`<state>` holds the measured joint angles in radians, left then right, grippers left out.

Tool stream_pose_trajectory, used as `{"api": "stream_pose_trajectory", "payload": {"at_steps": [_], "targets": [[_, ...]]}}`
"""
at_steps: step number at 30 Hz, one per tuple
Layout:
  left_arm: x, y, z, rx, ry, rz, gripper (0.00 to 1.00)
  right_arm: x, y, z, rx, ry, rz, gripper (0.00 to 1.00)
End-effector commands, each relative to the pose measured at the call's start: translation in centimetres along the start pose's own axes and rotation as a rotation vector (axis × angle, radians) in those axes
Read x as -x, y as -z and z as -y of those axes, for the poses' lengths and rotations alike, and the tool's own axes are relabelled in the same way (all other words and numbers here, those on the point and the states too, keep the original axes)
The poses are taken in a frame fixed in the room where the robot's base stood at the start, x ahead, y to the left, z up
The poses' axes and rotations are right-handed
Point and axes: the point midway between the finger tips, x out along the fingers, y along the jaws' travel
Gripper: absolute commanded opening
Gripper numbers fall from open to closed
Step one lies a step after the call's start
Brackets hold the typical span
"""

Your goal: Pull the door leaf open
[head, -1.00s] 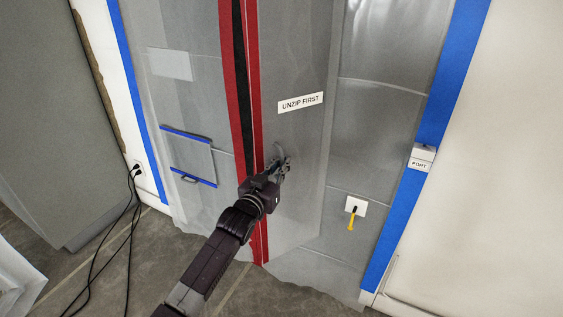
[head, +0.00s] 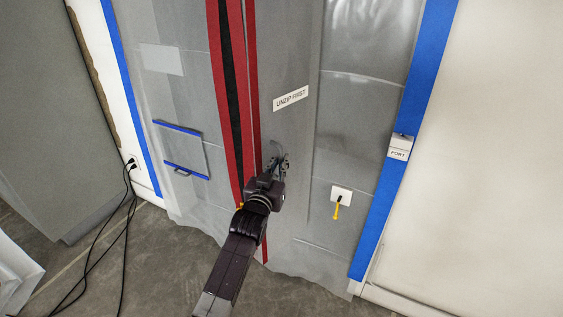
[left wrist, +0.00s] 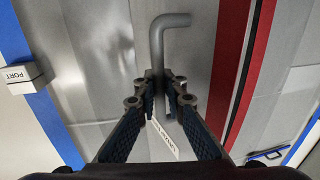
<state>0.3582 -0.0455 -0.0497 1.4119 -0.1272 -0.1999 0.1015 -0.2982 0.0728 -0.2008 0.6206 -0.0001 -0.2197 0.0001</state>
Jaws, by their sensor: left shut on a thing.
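The door leaf (head: 287,130) is a grey plastic sheet panel with an "UNZIP FIRST" label (head: 291,98). A red-edged zipper strip with a black middle (head: 232,100) runs down its left side, and another thin red strip (head: 253,80) edges the leaf. My left gripper (head: 279,163) is at the leaf's lower left part. It is shut on a grey bent handle (left wrist: 168,22), which rises from between the fingers in the left wrist view (left wrist: 165,92). The handle's lower part is hidden by the fingers. My right gripper is not in view.
Blue tape (head: 420,110) borders the sheet on the right, with a "PORT" box (head: 400,147) on it. A white plate with a yellow piece (head: 337,208) is low on the right. Black cables (head: 122,220) lie at the left. Bare floor (head: 310,297) shows in front.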

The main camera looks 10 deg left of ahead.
Motion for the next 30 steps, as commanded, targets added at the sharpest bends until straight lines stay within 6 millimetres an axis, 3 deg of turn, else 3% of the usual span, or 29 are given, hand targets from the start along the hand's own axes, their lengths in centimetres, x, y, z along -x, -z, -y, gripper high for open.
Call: {"api": "stream_pose_trajectory", "payload": {"at_steps": [6,7,12,23,30], "targets": [[0.1,-0.7,0.2,-0.003,0.002,0.013,0.0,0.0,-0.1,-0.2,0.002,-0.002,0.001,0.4],[0.1,-0.7,0.2,-0.003,0.002,0.013,0.11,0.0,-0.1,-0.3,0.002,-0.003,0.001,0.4],[0.1,-0.5,0.1,-0.002,0.001,0.009,0.27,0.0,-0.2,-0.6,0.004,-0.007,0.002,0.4],[0.6,-0.3,0.0,0.0,0.0,0.005,0.27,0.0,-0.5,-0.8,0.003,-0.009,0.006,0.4],[4.3,-0.4,0.1,-0.001,0.001,0.006,0.27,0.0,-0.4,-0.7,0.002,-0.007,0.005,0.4]]}}
